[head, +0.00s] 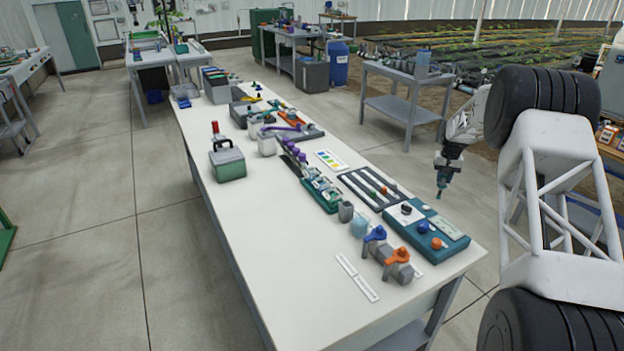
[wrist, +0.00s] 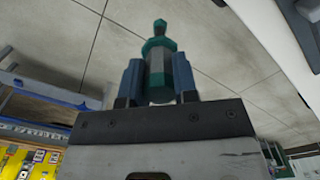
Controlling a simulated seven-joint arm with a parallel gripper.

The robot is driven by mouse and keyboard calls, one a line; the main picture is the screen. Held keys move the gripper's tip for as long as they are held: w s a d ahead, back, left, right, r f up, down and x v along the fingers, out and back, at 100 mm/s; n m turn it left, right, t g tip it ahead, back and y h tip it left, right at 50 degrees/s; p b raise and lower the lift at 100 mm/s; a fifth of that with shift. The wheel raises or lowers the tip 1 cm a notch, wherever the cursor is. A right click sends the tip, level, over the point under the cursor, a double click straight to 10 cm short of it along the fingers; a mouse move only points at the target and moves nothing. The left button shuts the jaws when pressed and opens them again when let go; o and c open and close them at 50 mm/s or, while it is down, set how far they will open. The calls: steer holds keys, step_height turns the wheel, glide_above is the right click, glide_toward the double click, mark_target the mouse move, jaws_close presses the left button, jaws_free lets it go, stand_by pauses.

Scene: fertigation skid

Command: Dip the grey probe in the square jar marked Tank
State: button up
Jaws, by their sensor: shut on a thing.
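My gripper (head: 446,162) is in the air beyond the right edge of the long white table in the head view. In the wrist view its two blue fingers (wrist: 158,78) are shut on a grey and teal probe-like piece (wrist: 158,62), with its narrow teal tip pointing away from the palm. In the head view this piece (head: 441,188) hangs tip down, clear of the table. A pale blue see-through jar (head: 360,226) and a small grey cup (head: 346,212) stand near the table's right end. A clear whitish jar (head: 267,146) stands further back. No Tank marking is readable on any.
A teal panel with knobs (head: 427,232) lies between my gripper and the pale blue jar. Blue and orange valve-like fittings (head: 388,252) stand in front of that jar. A green box (head: 228,163) sits at left. The table's (head: 270,235) front left surface is clear.

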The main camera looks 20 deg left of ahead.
steer(key=shift+r, duration=0.1)
steer(key=shift+r, duration=5)
steer(key=a+n, duration=0.3)
steer(key=a, duration=2.2)
steer(key=n, duration=0.3)
glide_above(313, 177)
steer(key=w, duration=0.3)
steer(key=shift+s+a, duration=0.2)
steer(key=shift+a, duration=0.3)
steer(key=shift+f, duration=0.15)
step_height(313, 177, down, 8)
